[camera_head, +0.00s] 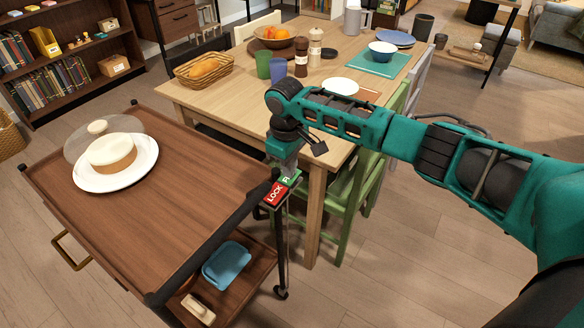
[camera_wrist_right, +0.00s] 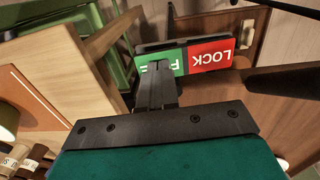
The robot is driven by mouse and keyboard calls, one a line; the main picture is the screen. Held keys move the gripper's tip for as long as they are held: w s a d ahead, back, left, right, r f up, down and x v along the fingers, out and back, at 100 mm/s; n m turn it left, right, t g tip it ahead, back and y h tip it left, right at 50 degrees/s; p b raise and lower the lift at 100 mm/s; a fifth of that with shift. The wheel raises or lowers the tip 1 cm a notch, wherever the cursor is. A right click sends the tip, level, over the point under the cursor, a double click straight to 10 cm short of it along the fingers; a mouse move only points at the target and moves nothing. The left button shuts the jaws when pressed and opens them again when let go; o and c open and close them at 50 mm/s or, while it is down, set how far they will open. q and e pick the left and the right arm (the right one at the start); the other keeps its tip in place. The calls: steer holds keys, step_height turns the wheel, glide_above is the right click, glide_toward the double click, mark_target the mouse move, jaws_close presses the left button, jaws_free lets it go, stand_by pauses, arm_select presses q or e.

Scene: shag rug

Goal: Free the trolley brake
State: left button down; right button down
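The trolley (camera_head: 190,215) stands at the left, with a wooden top and dark posts. Its brake pedal (camera_head: 275,193) sits at the right corner post, with a red LOCK half and a green half. In the right wrist view the pedal (camera_wrist_right: 211,58) shows close up, the green half partly hidden behind my fingers. My right gripper (camera_head: 287,171) points down over the green half, and its fingers (camera_wrist_right: 157,80) look shut together with nothing between them. I cannot tell whether the fingertips touch the pedal. My left gripper is not in view.
A cake on a white plate (camera_head: 130,180) with a clear dome is on the trolley top. A blue container (camera_head: 227,264) is on the lower shelf. A wooden table (camera_head: 215,100) and a green chair (camera_head: 350,195) stand close to my right arm. Floor is clear at the lower right.

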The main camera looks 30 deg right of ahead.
steer(key=shift+d+f+g+y, duration=0.15)
steer(key=shift+g+y, duration=0.15)
steer(key=shift+y, duration=0.2)
steer(key=shift+w+d+f+g+y, duration=0.2)
steer(key=shift+g+y, duration=0.1)
steer(key=shift+y, duration=0.2)
steer(key=shift+r+p, duration=0.1)
steer(key=shift+p, duration=0.2)
steer(key=shift+s+a+r+p, duration=0.1)
steer(key=shift+a+p, duration=0.15)
steer(key=shift+p, duration=0.2)
steer(key=shift+s+a+r+p, duration=0.25)
steer(key=shift+a+p, duration=0.1)
steer(key=shift+p, duration=0.25)
steer(key=shift+a+f, duration=0.1)
steer(key=shift+f, duration=0.05)
